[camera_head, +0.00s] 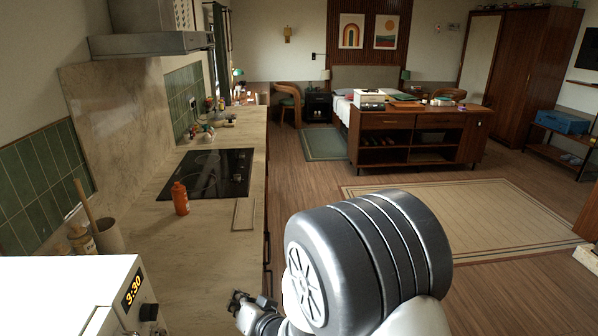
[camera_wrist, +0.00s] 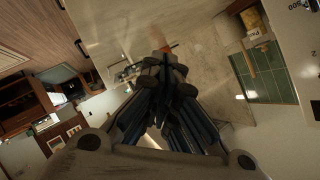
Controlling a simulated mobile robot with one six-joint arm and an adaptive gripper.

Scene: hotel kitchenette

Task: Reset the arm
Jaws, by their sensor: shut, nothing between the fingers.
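My gripper (camera_head: 241,301) shows at the bottom middle of the head view, beside the front edge of the counter. My large dark and white arm joint fills the lower middle of that view. In the wrist view my gripper (camera_wrist: 163,68) points up the picture, with its fingers drawn together. Nothing shows between the fingers. The gripper appears apart from the counter (camera_head: 190,230), though the exact gap is hard to tell.
An orange bottle (camera_head: 181,199) stands near the black cooktop (camera_head: 208,174), with a small board (camera_head: 243,214) beside it. A white appliance (camera_head: 75,290) is at the lower left. A range hood (camera_head: 150,43) hangs above. The wooden floor and rug (camera_head: 470,215) at right are clear.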

